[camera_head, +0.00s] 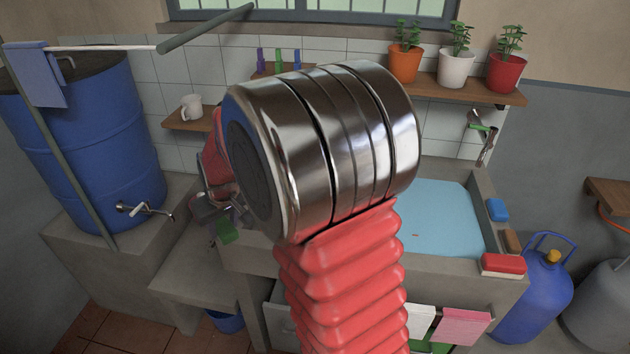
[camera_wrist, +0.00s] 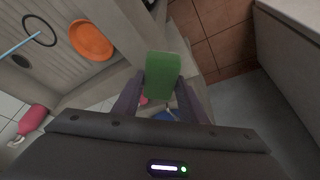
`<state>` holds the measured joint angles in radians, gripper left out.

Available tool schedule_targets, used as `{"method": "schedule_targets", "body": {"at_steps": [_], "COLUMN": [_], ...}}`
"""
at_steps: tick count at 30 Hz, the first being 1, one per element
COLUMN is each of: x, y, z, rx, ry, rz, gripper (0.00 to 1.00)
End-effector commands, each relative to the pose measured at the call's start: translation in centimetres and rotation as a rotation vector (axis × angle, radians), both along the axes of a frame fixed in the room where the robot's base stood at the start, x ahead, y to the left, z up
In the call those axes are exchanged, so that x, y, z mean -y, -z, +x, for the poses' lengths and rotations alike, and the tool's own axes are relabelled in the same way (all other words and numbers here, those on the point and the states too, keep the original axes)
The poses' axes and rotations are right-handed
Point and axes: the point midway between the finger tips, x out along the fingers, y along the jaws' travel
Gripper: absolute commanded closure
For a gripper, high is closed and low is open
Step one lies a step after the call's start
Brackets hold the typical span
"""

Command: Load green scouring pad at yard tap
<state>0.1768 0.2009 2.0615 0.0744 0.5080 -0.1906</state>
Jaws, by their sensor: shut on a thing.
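My gripper (camera_head: 222,216) is shut on the green scouring pad (camera_head: 228,232), left of the basin and over the low concrete ledge. In the wrist view the pad (camera_wrist: 162,77) sticks out between the two dark fingers, clear of other things as far as I can tell. A metal tap (camera_head: 140,209) sticks out of the blue barrel, left of my gripper. Another tap (camera_head: 481,130) with a green part is on the tiled wall above the basin. My arm hides the middle of the scene, including part of the basin.
The water-filled basin (camera_head: 440,222) has blue, brown and red blocks along its right rim. A blue bucket (camera_head: 226,321) stands on the floor below. The wrist view shows an orange round dish (camera_wrist: 91,40) and a pink bottle (camera_wrist: 33,119). The blue barrel (camera_head: 92,150) stands left.

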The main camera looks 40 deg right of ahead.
Motion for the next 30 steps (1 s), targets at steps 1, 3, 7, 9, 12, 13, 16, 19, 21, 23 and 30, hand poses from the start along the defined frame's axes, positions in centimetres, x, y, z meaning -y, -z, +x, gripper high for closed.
{"method": "schedule_targets", "body": {"at_steps": [1, 3, 7, 9, 12, 13, 16, 19, 21, 23, 30], "x": [1.9, 4.0, 7.9, 9.9, 12.6, 13.4, 16.0, 18.3, 19.6, 20.5, 21.6], "y": [-0.6, -1.3, -2.7, -3.4, -4.5, -4.9, -5.9, -7.1, -7.7, -8.1, -8.8], "z": [-0.4, -0.9, -2.3, -3.1, -4.4, -4.8, -6.3, -7.9, -8.8, -9.5, -10.5], "rx": [0.0, -0.004, -0.006, -0.008, -0.005, -0.004, -0.001, 0.006, 0.011, 0.014, 0.02], "ry": [0.016, 0.024, 0.04, 0.047, 0.055, 0.057, 0.065, 0.07, 0.07, 0.07, 0.066], "rz": [0.0, -0.001, 0.001, 0.002, 0.002, 0.004, 0.007, 0.008, 0.009, 0.01, 0.01], "gripper": [0.8, 0.8, 0.8, 0.8, 0.8, 0.8, 0.8, 0.8, 0.8, 0.8, 0.8]}}
